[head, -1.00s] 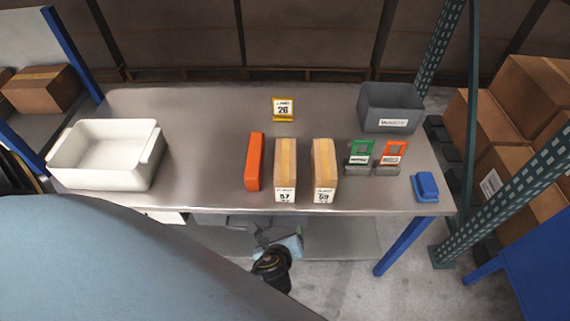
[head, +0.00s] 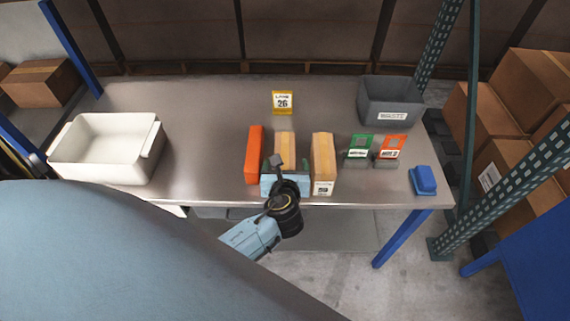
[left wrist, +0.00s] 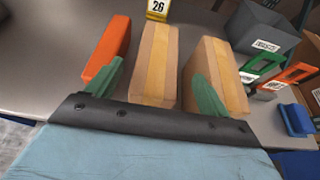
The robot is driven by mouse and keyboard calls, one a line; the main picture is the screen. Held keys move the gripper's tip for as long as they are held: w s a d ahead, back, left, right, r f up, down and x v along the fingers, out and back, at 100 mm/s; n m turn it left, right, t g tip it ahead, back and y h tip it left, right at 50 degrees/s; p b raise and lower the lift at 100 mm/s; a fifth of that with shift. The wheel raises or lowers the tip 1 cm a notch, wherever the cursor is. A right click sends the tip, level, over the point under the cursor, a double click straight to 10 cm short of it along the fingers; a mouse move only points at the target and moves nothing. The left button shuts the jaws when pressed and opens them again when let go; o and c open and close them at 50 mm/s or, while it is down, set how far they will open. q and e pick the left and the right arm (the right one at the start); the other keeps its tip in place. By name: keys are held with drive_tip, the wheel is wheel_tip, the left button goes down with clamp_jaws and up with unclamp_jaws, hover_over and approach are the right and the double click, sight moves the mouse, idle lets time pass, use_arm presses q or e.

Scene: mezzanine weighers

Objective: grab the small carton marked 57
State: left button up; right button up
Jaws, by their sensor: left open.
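The small carton marked 57 (head: 286,141) stands on the steel table between an orange block and a second carton. My left gripper (head: 285,172) is at its near end and hides its label in the head view. In the left wrist view, the carton (left wrist: 153,62) lies between the two green fingers (left wrist: 156,88), which are spread apart. The left finger is by the orange block, and the right finger is in front of the second carton. I cannot tell whether either finger touches anything. My right gripper is not in view.
The orange block (head: 255,155) is close on the left and the similar carton (head: 323,160) on the right. Green (head: 360,147) and orange (head: 390,148) holders, a blue item (head: 423,181) and a grey bin (head: 391,104) stand further right. A white tub (head: 103,150) is at left.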

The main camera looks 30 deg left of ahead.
sight(285, 155)
use_arm(q)
drive_tip(key=x, duration=0.4)
drive_tip(key=shift+w+a, duration=0.25)
drive_tip(key=shift+a, duration=0.15)
clamp_jaws()
